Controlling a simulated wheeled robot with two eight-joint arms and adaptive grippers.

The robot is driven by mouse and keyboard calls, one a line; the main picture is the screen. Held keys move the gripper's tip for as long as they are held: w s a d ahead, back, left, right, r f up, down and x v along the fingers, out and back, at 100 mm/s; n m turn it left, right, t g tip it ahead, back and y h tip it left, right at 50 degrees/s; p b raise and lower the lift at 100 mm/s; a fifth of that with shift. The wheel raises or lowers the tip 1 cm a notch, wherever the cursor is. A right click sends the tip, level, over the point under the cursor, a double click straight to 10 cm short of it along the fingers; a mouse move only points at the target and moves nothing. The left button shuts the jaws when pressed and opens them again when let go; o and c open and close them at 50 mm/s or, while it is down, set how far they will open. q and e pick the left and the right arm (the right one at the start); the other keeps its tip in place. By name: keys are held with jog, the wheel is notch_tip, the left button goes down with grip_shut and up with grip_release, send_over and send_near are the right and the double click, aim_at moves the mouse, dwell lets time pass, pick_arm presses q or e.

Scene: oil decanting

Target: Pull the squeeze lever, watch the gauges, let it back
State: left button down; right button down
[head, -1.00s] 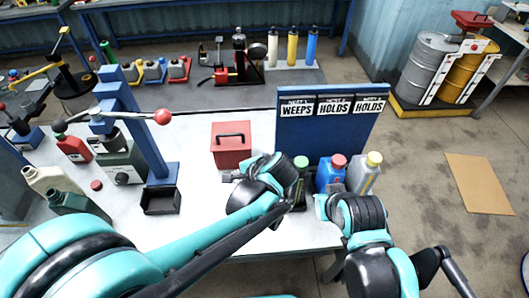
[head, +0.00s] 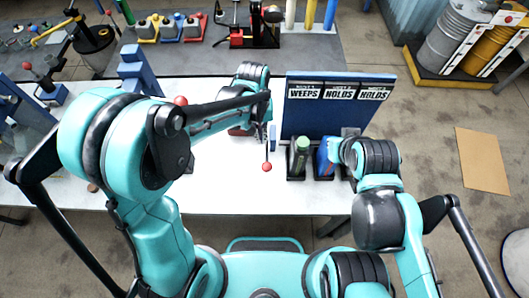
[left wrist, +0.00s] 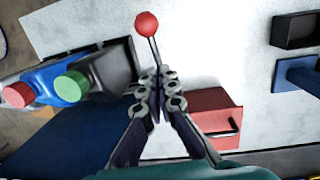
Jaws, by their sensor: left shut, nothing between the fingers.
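A thin rod with a red ball (head: 266,167), which looks like the squeeze lever, shows just below my left gripper (head: 263,138) in the head view. In the left wrist view the red ball (left wrist: 146,24) lies beyond the fingertips of my left gripper (left wrist: 157,80), and its rod runs back towards them. The left fingers are shut; I cannot tell whether they touch the rod. A blue board (head: 335,118) carries labels reading WEEPS, HOLDS, HOLDS. No gauge dial is readable. My right gripper (head: 337,150) is beside the blue bottle (head: 321,158); its fingers are not clear.
A dark green-capped bottle (head: 299,158) stands left of the blue bottle at the board's foot. A red box (left wrist: 213,112) with a black handle is close by. Drums (head: 447,48) stand at back right. The white table (head: 230,190) is clear near its front edge.

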aim_at(264, 164)
pick_arm(q)
jog(key=s+d+f, duration=0.1)
jog(key=s+f, duration=0.2)
jog(key=f, duration=0.3)
jog(key=shift+s, duration=0.15)
jog(key=s+f+b, duration=0.1)
jog(key=s+f+t+b, duration=0.1)
jog(key=b, duration=0.1)
jog(key=shift+f+b, duration=0.25)
jog(key=shift+b, duration=0.05)
jog(key=shift+s+f, duration=0.15)
jog(key=shift+s, duration=0.15)
